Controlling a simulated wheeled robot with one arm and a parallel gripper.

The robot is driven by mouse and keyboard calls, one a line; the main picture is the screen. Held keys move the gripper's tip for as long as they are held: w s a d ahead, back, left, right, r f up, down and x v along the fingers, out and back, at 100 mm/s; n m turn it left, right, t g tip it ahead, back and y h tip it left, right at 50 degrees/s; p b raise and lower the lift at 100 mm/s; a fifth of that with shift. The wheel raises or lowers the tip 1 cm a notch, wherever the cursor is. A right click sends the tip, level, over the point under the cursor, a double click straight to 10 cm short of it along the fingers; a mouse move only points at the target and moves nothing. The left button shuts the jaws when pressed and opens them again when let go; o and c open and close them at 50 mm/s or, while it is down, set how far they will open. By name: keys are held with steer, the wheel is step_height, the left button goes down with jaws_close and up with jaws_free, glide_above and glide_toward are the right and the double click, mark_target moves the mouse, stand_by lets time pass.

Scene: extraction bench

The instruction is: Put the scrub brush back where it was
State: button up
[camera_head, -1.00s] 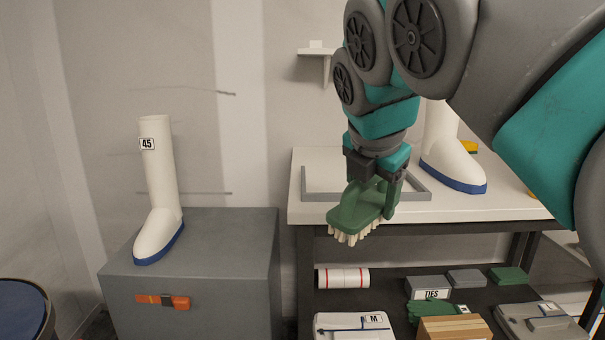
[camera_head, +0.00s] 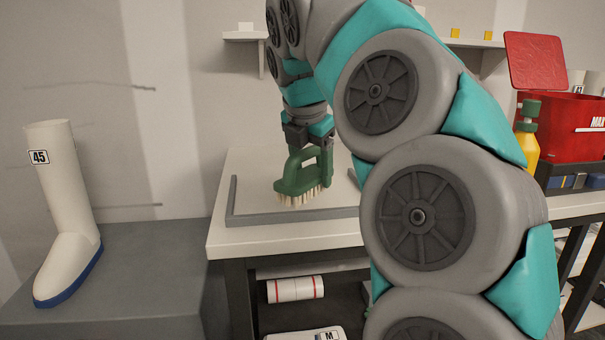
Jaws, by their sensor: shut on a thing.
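The scrub brush (camera_head: 298,181) has a green body with a loop handle and pale bristles pointing down. My gripper (camera_head: 312,150) is shut on its handle, pointing down. The brush appears over the grey-framed area (camera_head: 235,205) on the white bench top (camera_head: 222,238). I cannot tell whether the bristles touch the surface. My arm hides the right part of the frame and the middle of the bench.
A white boot marked 45 (camera_head: 66,215) stands on a grey cabinet (camera_head: 150,262) at left. At right are a yellow bottle with a green top (camera_head: 529,135) and an open red box (camera_head: 575,130). A red-striped roll (camera_head: 295,289) lies on the lower shelf.

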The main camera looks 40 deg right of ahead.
mark_target(303, 174)
steer(key=w+d, duration=0.1)
steer(key=w, duration=0.1)
steer(key=w+d, duration=0.1)
steer(key=w, duration=0.1)
steer(key=w+d, duration=0.1)
steer(key=w, duration=0.1)
steer(key=shift+w+d+f+p, duration=0.25)
steer(key=shift+d+f+p, duration=0.1)
steer(key=shift+f, duration=1.75)
steer(key=o, duration=1.2)
steer(key=shift+r, duration=0.1)
steer(key=v, duration=1.1)
steer(key=shift+a+r, duration=0.25)
steer(key=shift+r, duration=0.1)
steer(key=shift+s, duration=0.1)
